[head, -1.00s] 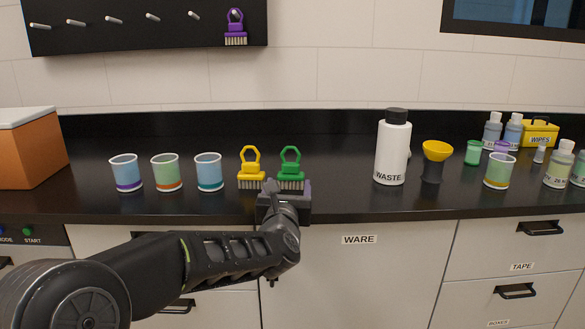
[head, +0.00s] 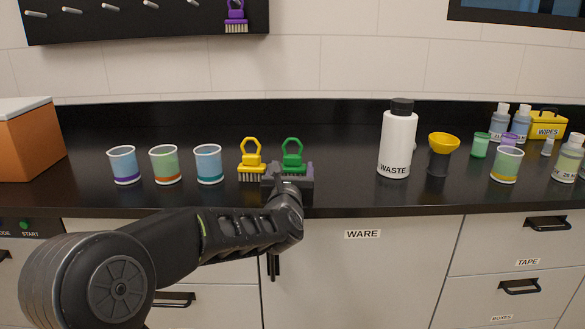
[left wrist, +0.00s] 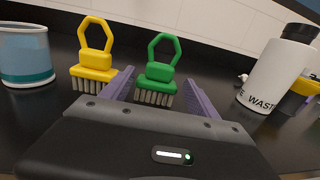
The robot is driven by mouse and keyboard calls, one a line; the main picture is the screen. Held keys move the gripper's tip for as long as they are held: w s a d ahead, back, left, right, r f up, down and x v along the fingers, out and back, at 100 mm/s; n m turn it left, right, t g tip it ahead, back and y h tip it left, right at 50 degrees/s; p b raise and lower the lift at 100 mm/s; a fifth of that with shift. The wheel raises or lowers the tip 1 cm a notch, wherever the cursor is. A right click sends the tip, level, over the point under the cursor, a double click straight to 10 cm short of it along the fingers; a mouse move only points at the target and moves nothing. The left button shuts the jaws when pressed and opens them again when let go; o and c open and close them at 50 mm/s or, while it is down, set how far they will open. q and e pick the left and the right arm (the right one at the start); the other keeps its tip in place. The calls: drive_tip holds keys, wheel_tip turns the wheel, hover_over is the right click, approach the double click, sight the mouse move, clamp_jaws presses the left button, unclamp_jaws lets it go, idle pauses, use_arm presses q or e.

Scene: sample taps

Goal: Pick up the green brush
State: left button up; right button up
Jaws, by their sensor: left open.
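The green brush (head: 293,157) stands on its grey bristles on the black counter, its loop handle pointing up. It also shows in the left wrist view (left wrist: 159,72), centred ahead between the two purple fingers. My left gripper (head: 288,172) is open and empty, in front of the brush at the counter's front edge, and hides part of its bristles in the head view. In the left wrist view the fingers (left wrist: 160,92) point toward the brush on both sides, with a gap on each side. My right gripper is not in view.
A yellow brush (head: 251,160) stands close to the left of the green one, near my left finger. Several cups (head: 208,164) stand further left. A white waste bottle (head: 397,143) and a yellow funnel (head: 443,142) stand to the right, with clear counter between.

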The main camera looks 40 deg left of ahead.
sight(292, 163)
use_arm(q)
drive_tip(key=shift+p+x, duration=0.45)
drive_tip(key=shift+x, duration=2.2)
drive_tip(key=shift+s+a, duration=0.1)
drive_tip(key=c, duration=1)
wheel_tip(292, 163, up, 10)
drive_tip(key=shift+p, duration=1.05)
drive_tip(key=shift+f, duration=0.1)
